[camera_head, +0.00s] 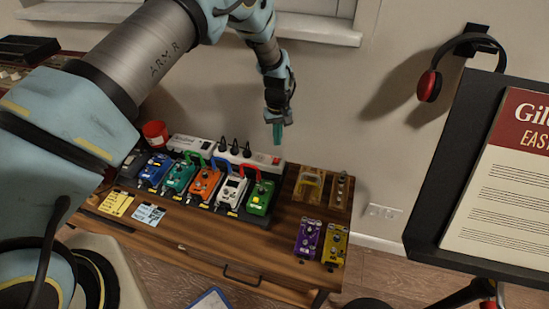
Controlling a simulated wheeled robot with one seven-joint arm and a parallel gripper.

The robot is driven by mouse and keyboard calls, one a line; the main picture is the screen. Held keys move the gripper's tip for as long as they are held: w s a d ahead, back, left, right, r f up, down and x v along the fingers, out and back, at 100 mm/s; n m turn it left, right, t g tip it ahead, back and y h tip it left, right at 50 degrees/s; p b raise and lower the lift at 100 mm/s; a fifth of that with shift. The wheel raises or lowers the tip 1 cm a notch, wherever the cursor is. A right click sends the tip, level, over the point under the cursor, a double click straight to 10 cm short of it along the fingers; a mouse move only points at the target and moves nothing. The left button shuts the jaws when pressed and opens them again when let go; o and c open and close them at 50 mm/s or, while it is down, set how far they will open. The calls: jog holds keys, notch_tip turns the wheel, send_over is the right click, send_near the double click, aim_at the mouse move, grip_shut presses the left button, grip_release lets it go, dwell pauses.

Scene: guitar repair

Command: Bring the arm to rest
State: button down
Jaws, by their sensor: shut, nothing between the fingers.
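My arm reaches from the left of the head view up over the wooden bench. My gripper (277,136) hangs at its end, pointing down, above the back right part of the pedalboard (230,209). The gripper is shut and empty. It appears in front of the wall and near the green pedal (260,197) and the power strip (205,148); whether it touches anything is too small to tell.
The bench (215,247) holds a row of coloured pedals, a red cup (155,133), a purple pedal (308,238) and a yellow pedal (334,245). A music stand (425,215) stands at right. Headphones (430,86) hang on the wall. Open space lies between gripper and stand.

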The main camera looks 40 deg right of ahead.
jog(key=w+a+r+n, duration=0.1)
jog(key=w+a+r, duration=0.45)
jog(key=a, duration=0.35)
jog(key=w+a+r, duration=0.4)
jog(key=a+r, duration=0.3)
jog(key=a, duration=0.1)
jog(key=w+a+r+n, duration=0.1)
jog(key=w+a+r, duration=0.3)
jog(key=a+r, duration=0.4)
jog(key=s+a+r, duration=0.2)
jog(key=s+a, duration=0.2)
jog(key=a, duration=0.5)
jog(key=s+a+r+n+t, duration=0.1)
jog(key=s+a+r, duration=0.2)
jog(key=a, duration=0.6)
jog(key=s+a+r+n, duration=0.1)
jog(key=s+a, duration=0.3)
jog(key=a, duration=0.5)
jog(key=shift+s+a+r+t, duration=0.25)
jog(key=shift+s+r+t, duration=0.05)
jog(key=shift+r, duration=0.6)
jog(key=c, duration=1.6)
grip_release()
